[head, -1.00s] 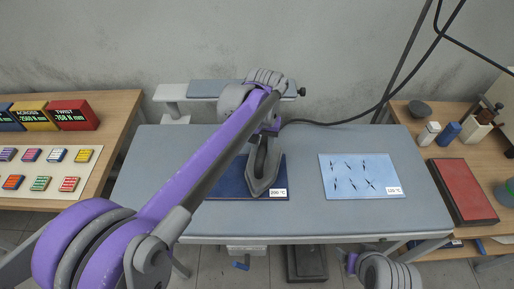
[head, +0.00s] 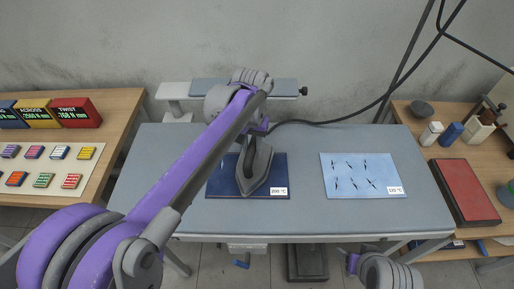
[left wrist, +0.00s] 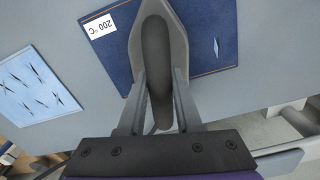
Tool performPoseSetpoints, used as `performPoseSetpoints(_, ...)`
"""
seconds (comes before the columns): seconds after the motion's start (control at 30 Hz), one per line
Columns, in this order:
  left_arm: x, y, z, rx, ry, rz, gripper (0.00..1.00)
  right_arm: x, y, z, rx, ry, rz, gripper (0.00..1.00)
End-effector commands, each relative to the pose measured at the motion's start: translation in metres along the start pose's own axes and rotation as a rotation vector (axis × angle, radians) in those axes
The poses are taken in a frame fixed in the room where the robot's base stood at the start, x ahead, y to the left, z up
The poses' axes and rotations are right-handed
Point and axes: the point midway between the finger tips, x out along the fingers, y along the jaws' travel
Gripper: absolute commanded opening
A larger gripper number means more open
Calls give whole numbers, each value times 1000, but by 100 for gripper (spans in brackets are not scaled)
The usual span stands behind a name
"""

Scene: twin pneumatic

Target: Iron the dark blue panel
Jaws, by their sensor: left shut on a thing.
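The dark blue panel (head: 277,167) lies flat on the grey ironing board (head: 310,215), with a 200 °C label at its lower right corner. A grey iron (head: 262,172) is over the panel's middle, tip toward the front edge; whether its sole touches the cloth I cannot tell. My left gripper (left wrist: 160,100) is shut on the iron's dark handle. In the left wrist view the panel (left wrist: 199,20) shows a crease mark to the right of the iron (left wrist: 175,42). The iron hides part of the panel.
A light blue panel (head: 360,168) with several dark creases and a 120 °C label lies to the right. A black cord runs behind the iron. A red-topped block (head: 465,190) lies on the right table; coloured boxes (head: 75,112) stand on the left one.

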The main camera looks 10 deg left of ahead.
Motion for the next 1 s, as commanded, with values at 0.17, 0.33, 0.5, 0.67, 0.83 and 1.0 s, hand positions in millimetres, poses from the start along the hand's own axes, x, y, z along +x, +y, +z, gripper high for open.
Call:
performPoseSetpoints(0.17,3,-13,3,-5,-3,-10,0,0,0,0,0,0,0,75)
performPoseSetpoints(0.33,2,-24,5,-6,-3,-10,0,0,0,0,0,0,0,75)
performPoseSetpoints(0.5,1,-36,8,-6,-3,-10,0,-1,0,-1,0,1,0,75)
performPoseSetpoints(0.67,1,-40,9,-5,-3,-9,0,-1,0,-1,0,1,0,75)
performPoseSetpoints(0.83,0,-45,10,-6,-3,-9,0,-1,0,-1,0,1,0,75)
performPoseSetpoints(1.0,0,-55,13,-6,-3,-9,0,-2,0,-2,0,1,0,75)
